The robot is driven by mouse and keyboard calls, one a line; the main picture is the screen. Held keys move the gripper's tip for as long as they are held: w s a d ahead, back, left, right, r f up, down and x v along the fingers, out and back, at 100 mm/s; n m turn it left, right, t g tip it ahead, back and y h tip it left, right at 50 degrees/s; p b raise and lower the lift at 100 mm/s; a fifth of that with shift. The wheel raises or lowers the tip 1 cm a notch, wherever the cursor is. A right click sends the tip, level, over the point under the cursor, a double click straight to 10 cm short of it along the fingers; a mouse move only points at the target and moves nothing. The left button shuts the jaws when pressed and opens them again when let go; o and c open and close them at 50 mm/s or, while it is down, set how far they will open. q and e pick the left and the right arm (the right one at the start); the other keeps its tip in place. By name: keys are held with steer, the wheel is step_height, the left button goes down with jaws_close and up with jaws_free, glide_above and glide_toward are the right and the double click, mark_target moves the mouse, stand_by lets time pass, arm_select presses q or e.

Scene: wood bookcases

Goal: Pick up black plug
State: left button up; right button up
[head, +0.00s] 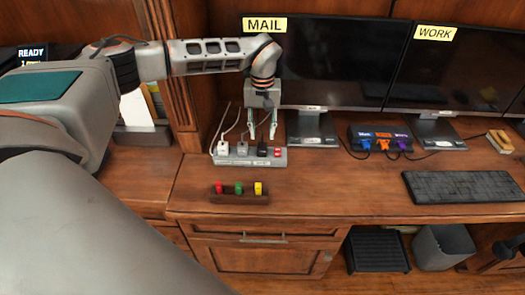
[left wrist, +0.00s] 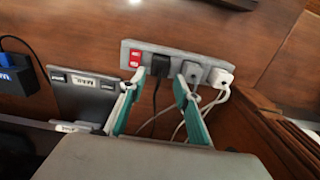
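The black plug (head: 262,149) sits in the grey power strip (head: 240,160) on the desk, between a grey plug (head: 242,148) and the strip's red switches (head: 277,152). My left gripper (head: 262,137) points down just above it, open, with its teal-lined fingers apart. In the left wrist view the black plug (left wrist: 160,66) shows between the two open fingertips of my left gripper (left wrist: 154,84), with a dark cord trailing from it. I see no finger closed on it. A white plug (head: 222,147) is at the strip's left end. My right gripper is not in view.
Two monitors (head: 340,65) stand behind and to the right, one stand close to the strip. A holder with red, green and yellow pieces (head: 239,198) lies in front. A dark hub (head: 380,134) and keyboard (head: 463,187) are at right. The middle desk front is clear.

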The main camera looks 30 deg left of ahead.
mark_target(262, 145)
arm_select(q)
step_height(262, 145, down, 7)
steer(key=shift+r, duration=0.1)
steer(key=c, duration=0.9)
